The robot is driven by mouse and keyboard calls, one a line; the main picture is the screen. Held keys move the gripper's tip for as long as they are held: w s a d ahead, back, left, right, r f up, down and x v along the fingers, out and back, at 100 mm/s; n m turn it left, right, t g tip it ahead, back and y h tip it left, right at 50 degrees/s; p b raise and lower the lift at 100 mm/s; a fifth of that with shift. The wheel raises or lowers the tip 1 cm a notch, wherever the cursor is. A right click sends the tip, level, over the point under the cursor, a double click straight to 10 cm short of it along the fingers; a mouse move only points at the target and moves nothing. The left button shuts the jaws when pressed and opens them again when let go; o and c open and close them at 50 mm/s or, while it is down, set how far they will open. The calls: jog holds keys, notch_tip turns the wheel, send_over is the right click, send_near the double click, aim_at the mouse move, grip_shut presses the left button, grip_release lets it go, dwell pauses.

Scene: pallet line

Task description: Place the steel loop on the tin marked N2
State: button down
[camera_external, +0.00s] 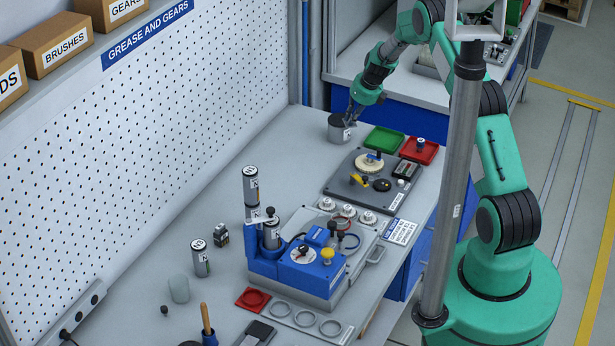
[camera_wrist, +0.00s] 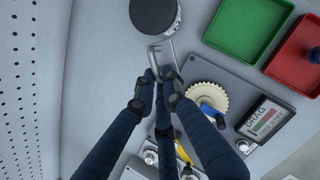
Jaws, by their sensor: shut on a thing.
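The steel loop (camera_wrist: 153,56) is a thin, bright, bent piece of metal in the wrist view. My gripper (camera_wrist: 160,78) is shut on it, with the loop sticking out past the fingertips. A grey tin (camera_external: 338,129) with a dark top stands upright at the bench's far end; it is also at the top of the wrist view (camera_wrist: 154,14). The loop is beside the tin's edge in that view; I cannot tell whether they touch. In the external view my gripper (camera_external: 352,113) is right above the tin's right side. The tin's label is too small to read.
A green tray (camera_external: 384,139) and a red tray (camera_external: 419,150) lie right of the tin. A dark board (camera_external: 371,178) with a gear is in front. Other labelled tins (camera_external: 250,186) (camera_external: 200,258) stand nearer. The pegboard wall (camera_external: 200,110) bounds the left.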

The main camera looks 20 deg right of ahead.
jog(key=shift+w+f+p, duration=0.2)
jog(key=shift+w+p, duration=0.15)
jog(key=shift+w, duration=2.3)
jog(key=shift+f+p, duration=0.45)
jog(key=shift+f, duration=1.3)
jog(key=shift+f, duration=0.1)
jog(key=c, duration=1.9)
grip_release()
jog(key=shift+o, duration=0.3)
jog(key=shift+r, duration=0.2)
jog(key=b+v, duration=0.1)
jog(key=v, duration=1)
jog(key=shift+s+r, duration=0.25)
jog(key=shift+r, duration=0.1)
